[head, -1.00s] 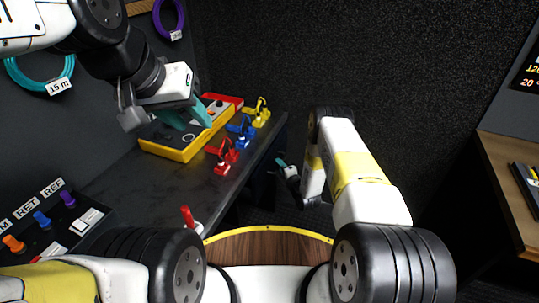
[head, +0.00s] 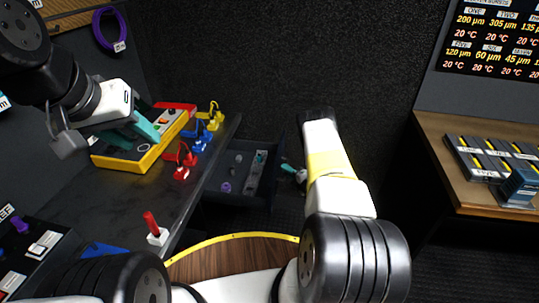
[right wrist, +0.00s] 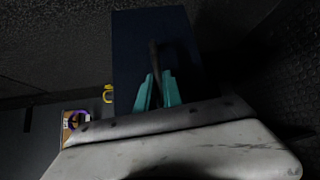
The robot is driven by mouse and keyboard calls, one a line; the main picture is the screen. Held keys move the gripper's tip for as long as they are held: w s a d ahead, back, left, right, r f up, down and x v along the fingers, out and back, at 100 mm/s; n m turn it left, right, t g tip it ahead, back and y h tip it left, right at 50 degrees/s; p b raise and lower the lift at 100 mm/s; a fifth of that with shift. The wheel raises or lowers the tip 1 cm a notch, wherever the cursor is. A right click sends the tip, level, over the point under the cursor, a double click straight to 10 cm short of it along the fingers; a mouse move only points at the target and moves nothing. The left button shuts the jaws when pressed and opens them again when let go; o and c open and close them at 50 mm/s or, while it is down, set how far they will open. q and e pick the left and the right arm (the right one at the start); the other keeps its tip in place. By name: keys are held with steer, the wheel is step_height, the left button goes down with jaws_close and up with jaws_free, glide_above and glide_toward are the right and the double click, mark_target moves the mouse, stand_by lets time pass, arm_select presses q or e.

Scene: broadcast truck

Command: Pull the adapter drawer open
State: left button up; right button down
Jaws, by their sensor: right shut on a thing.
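The adapter drawer (head: 238,195) stands pulled out from under the counter in the head view, with several small adapters inside, one of them purple (head: 226,187). My right gripper (head: 286,166) is at the drawer's right side, at its front. In the right wrist view, the teal fingers of my right gripper (right wrist: 156,88) are shut on the dark drawer handle (right wrist: 154,58), in front of the dark blue drawer front (right wrist: 130,45). My left gripper (head: 146,130) hangs over the yellow box on the counter; its finger gap is not clear.
A yellow-edged box (head: 138,160) and red, blue and yellow plugs (head: 201,140) stand on the dark counter (head: 120,205). A round wooden top (head: 235,256) is close in front of me. A wooden desk (head: 450,150) with cases is at the right.

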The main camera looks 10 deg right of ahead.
steer(key=shift+s+d, duration=0.2)
steer(key=shift+d, duration=0.1)
steer(key=c, duration=1.8)
jaws_free()
steer(key=shift+o, duration=0.2)
steer(key=v, duration=0.7)
steer(key=shift+s, duration=0.35)
steer(key=shift+d, duration=0.15)
